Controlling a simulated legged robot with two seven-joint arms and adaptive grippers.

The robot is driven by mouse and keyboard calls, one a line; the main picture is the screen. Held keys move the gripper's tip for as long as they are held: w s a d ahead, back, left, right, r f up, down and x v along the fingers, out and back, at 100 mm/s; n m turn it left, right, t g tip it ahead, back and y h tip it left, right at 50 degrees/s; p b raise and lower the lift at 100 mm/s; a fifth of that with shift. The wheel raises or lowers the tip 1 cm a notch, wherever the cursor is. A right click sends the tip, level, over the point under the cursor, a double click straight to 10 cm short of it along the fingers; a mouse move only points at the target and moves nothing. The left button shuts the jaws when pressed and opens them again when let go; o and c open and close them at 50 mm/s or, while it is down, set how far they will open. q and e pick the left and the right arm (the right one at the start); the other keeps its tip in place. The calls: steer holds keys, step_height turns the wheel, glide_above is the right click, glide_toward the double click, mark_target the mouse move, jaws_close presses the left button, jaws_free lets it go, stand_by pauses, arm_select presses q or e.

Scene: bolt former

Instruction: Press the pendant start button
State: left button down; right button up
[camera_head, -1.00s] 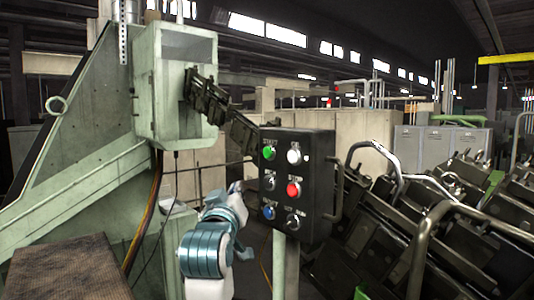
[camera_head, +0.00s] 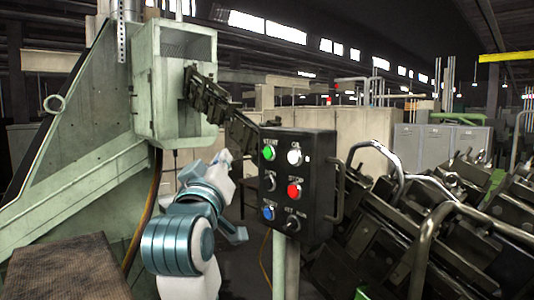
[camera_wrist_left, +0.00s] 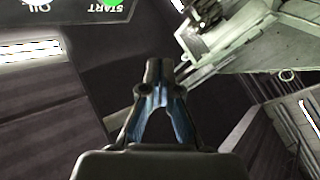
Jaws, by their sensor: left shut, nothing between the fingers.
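The pendant (camera_head: 311,172) is a dark box on a pale post, with two columns of buttons and switches. Its green start button (camera_head: 269,153) is at the top left, under the START label. In the left wrist view the green button (camera_wrist_left: 112,3) is cut by the top edge, with the label upside down. My left arm comes up to the left of the pendant, its hand (camera_head: 223,160) apart from the box, near the green button's height in the picture. The fingers are hard to make out there. In the left wrist view my left gripper (camera_wrist_left: 168,70) is shut and empty. My right gripper is out of view.
A pale green machine (camera_head: 75,165) with a box housing (camera_head: 175,90) stands on the left. A dark chain-like conveyor (camera_head: 222,108) slopes down behind the pendant. A metal handle (camera_head: 338,190) is on the pendant's right side. Dark machinery with bent rails (camera_head: 425,240) fills the right.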

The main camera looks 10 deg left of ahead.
mark_target(269, 153)
arm_select(q)
steer(key=w+d+p, duration=0.3)
steer(key=w+d, duration=0.2)
steer(key=w, duration=0.1)
steer(key=shift+w, duration=0.1)
stand_by(1.5)
steer(key=shift+w+d+r+p, duration=0.1)
steer(key=shift+w+p, duration=0.15)
steer(key=shift+p, duration=0.05)
